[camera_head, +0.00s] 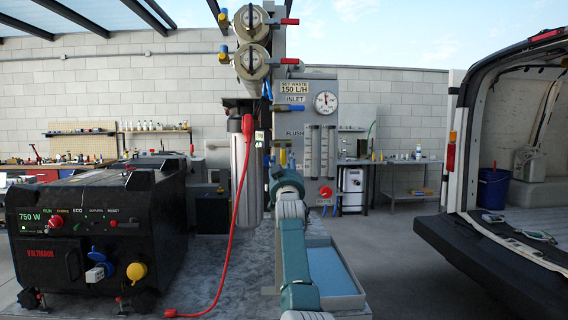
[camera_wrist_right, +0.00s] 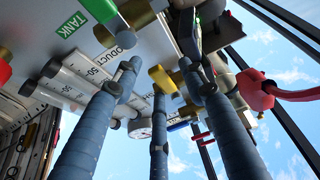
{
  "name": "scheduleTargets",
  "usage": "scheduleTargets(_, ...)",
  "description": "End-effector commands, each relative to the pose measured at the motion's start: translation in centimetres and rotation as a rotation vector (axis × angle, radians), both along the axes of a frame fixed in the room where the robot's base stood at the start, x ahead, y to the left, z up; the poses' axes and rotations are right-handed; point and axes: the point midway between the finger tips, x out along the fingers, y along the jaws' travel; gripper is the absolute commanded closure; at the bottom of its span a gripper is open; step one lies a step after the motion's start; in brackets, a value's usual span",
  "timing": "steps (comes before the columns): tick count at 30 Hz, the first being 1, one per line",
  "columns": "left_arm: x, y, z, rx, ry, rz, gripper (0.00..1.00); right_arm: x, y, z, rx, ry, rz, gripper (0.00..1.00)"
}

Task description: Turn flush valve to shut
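The panel (camera_head: 302,92) carries a "FLUSH" label (camera_head: 295,134). A yellow lever (camera_head: 283,157) shows just below that label, partly hidden by my right arm, and I take it to be the flush valve handle. In the right wrist view a yellow handle (camera_wrist_right: 162,79) stands between the spread blue-grey fingers of my right gripper (camera_wrist_right: 159,70). The fingertips are apart, and I see no clear grip on the handle. In the head view my right gripper is largely hidden behind its own teal arm. My left gripper is not in view.
A blue handle (camera_head: 290,107) and red handles (camera_head: 290,61) sit above on the pipework. A gauge (camera_head: 326,102), flow tubes (camera_head: 309,150) and a red knob (camera_head: 325,192) are to the right. A filter housing (camera_head: 247,180) with a red cable (camera_head: 236,205) stands left, beside a black generator (camera_head: 95,230).

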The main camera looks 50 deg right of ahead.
Motion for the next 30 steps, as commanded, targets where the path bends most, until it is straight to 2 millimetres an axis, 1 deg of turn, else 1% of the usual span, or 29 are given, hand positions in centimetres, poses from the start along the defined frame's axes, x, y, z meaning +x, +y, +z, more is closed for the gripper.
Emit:
scheduleTargets(2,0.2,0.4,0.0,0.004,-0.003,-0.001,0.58,-0.1,0.0,0.0,-0.001,0.0,-0.001,0.58)
scheduleTargets(5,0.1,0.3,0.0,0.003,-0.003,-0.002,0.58,-0.2,0.2,-0.1,-0.001,0.0,-0.001,0.58)
scheduleTargets(10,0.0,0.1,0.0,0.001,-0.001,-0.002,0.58,-1.0,1.2,-0.7,-0.003,0.001,-0.002,0.58)
scheduleTargets(14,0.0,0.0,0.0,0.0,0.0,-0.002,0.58,-2.0,2.5,-1.3,-0.004,0.001,0.001,0.58)
scheduleTargets(24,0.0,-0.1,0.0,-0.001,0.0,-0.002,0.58,-5.1,6.3,-3.5,-0.001,0.001,0.001,0.58)
scheduleTargets(30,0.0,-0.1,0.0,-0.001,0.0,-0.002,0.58,-6.5,8.0,-4.4,0.0,0.001,0.002,0.58)
